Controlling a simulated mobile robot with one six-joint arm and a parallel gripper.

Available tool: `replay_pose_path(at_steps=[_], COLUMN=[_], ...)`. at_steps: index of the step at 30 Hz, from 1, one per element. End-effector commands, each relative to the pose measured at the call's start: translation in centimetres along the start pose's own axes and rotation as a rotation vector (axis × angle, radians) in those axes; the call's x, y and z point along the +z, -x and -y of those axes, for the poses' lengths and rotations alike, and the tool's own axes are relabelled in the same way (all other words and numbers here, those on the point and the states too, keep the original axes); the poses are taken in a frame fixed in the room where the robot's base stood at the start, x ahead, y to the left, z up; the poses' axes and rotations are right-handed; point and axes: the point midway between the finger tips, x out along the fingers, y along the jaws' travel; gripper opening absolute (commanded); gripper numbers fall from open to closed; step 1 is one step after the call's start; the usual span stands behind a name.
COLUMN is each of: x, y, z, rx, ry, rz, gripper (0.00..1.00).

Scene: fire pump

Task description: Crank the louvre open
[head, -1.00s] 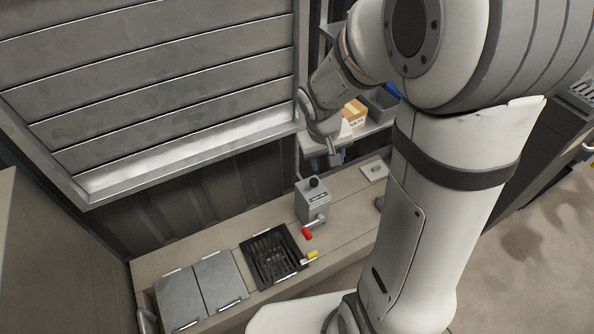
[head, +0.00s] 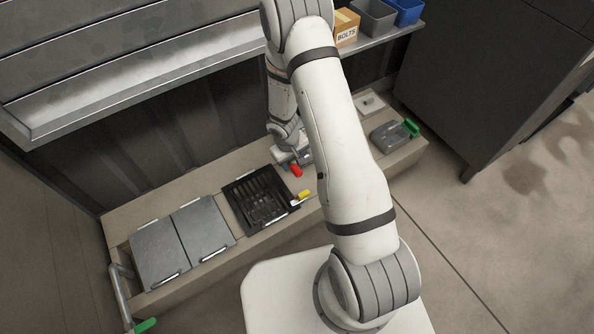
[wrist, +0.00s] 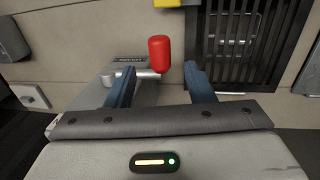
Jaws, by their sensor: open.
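The louvre (head: 130,60) is the large grey slatted panel at the upper left of the head view; the slats I see lie flat. The crank's red handle (head: 296,170) shows just below my gripper in the head view. In the wrist view the red handle (wrist: 160,53) stands on a short metal crank arm (wrist: 138,75) from a grey box (wrist: 118,90). My gripper (wrist: 158,70) is open, its two blue fingers either side of the handle's line, with the handle just beyond the tips. My arm hides most of the box in the head view.
Grey lidded panels (head: 182,243) are further left. A grey box with a green handle (head: 411,128) sits right, near a dark cabinet (head: 485,75).

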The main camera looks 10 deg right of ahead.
Motion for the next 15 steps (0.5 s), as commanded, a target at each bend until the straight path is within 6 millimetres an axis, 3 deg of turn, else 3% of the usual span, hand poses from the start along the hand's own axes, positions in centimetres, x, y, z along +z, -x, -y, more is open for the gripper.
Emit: replay_pose_path(at_steps=[1,6,15], x=[0.1,0.1,0.1], y=[-1.5,-4.0,-5.4], z=[0.1,0.0,-0.1], rx=[-0.001,0.000,0.000], ry=[-0.001,-0.001,-0.002], rz=[0.003,0.003,0.001], gripper=[0.49,0.49,0.49])
